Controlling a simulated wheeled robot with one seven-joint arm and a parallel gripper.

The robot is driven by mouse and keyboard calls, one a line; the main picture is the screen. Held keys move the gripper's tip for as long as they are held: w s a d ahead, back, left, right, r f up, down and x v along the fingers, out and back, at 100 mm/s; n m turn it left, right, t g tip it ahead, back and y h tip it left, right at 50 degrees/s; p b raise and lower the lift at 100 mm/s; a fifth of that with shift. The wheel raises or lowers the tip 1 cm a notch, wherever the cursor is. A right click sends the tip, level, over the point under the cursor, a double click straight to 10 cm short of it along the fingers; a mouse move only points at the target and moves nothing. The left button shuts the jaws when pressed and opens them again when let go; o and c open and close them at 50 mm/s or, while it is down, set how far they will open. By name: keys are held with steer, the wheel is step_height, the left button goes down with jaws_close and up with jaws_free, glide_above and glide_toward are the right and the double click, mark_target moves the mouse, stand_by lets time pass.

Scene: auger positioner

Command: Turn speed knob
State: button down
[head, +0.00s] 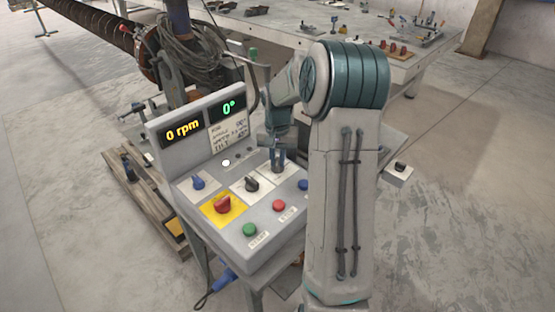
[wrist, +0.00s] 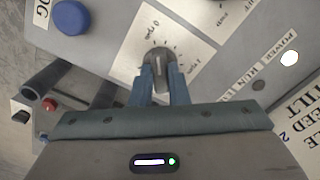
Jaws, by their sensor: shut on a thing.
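The speed knob (wrist: 158,58) is a dark grey knob on a white dial plate (wrist: 142,38) with tick marks and rpm lettering. My gripper (wrist: 160,78) is shut on this knob, with one blue-grey finger on each side. In the head view my gripper (head: 277,165) points down at the right part of the control panel (head: 240,235), and its fingers mostly hide the knob. The amber display (head: 182,131) reads 0 rpm and the green display (head: 229,108) reads 0°.
A blue knob (head: 198,182), a black selector (head: 252,184) and a red switch on a yellow plate (head: 222,205) are on the panel. Green (head: 250,230), red (head: 279,205) and blue (head: 303,185) buttons sit nearby. A long auger (head: 90,22) and a workbench (head: 400,66) stand behind.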

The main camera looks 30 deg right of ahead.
steer(key=m+b, duration=0.1)
steer(key=m, duration=1.2)
steer(key=shift+r, duration=0.15)
steer(key=m+p, duration=0.3)
steer(key=m, duration=0.3)
steer(key=shift+m, duration=0.4)
steer(key=m+p, duration=0.2)
steer(key=m, duration=0.1)
steer(key=shift+m+p, duration=0.55)
steer(key=shift+m, duration=0.45)
steer(key=c, duration=1.4)
jaws_free()
